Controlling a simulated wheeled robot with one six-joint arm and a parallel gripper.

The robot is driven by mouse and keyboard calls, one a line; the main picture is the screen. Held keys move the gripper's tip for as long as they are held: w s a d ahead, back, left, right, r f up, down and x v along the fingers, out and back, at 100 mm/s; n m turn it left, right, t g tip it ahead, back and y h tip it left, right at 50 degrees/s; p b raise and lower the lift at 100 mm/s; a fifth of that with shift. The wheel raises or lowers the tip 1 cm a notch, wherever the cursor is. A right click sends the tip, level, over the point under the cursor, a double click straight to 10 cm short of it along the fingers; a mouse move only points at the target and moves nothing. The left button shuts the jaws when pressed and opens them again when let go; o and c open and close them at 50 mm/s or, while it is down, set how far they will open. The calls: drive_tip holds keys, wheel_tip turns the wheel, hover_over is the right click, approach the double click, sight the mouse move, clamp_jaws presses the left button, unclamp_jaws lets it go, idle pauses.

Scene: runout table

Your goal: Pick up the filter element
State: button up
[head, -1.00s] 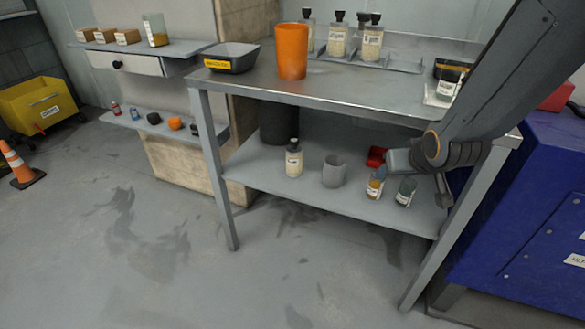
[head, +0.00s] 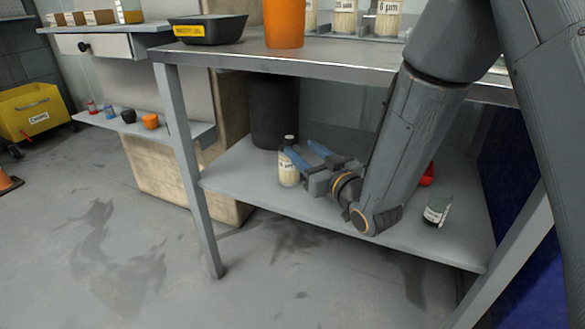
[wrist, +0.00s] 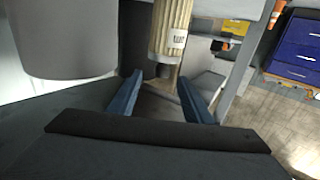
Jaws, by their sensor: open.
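A filter element (head: 288,166), a cream pleated cylinder with a dark cap and white label, stands upright on the bench's lower shelf (head: 240,180). It also shows in the wrist view (wrist: 174,28), just beyond my fingertips, its cap end near the gap between them. My gripper (head: 298,149) is open and empty, its two blue fingers beside the filter element in the head view. In the wrist view the open fingers (wrist: 160,77) lie either side of the cap end; I see no contact. Similar filter elements (head: 344,20) stand on the bench top.
A dark cylinder (head: 274,112) stands behind the filter element.

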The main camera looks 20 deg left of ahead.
sight(292, 143)
drive_tip(key=b+x, duration=0.2)
drive_tip(key=x, duration=0.5)
drive_tip(key=shift+s+a+f, duration=0.1)
drive_tip(key=shift+a+f, duration=0.05)
drive_tip(key=shift+a, duration=0.05)
clamp_jaws()
